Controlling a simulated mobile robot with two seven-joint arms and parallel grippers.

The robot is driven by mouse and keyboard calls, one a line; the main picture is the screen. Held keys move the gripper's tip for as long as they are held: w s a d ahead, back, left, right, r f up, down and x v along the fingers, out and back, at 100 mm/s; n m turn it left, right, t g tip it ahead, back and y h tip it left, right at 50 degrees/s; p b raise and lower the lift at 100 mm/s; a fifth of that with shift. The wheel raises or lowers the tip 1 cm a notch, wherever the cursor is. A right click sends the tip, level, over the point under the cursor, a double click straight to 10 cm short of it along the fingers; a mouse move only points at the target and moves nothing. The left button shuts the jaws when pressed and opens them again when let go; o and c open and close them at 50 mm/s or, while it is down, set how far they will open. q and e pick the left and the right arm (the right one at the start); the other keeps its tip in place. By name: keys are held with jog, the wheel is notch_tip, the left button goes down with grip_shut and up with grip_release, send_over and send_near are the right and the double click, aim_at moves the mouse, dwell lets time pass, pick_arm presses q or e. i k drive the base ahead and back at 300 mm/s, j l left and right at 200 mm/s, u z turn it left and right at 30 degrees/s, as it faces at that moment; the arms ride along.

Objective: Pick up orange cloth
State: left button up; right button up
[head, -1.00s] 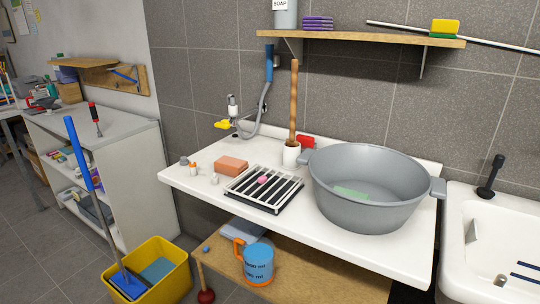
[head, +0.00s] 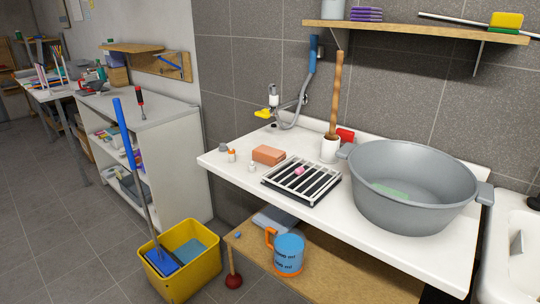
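Neither of my grippers shows in the head view.
A large grey basin (head: 410,205) stands on the counter's right part, beside the rack (head: 302,182) and a white pot (head: 330,149) with a wooden handle. Below are a blue-and-orange mug (head: 289,254), a plunger (head: 233,280) and a yellow bucket (head: 200,275). Open floor lies left.

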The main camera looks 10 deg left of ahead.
aim_at(271, 156)
jog(key=i+j+z, duration=0.1)
jog(key=j, duration=0.25)
jog(key=i+j, duration=0.2)
jog(key=j, duration=0.15)
jog(key=i+j+z, duration=0.15)
jog(key=j, duration=0.2)
jog(key=i+j+z, duration=0.1)
jog(key=j, duration=0.25)
jog(key=i+j, duration=0.1)
jog(key=j, duration=0.3)
jog(key=z, duration=0.05)
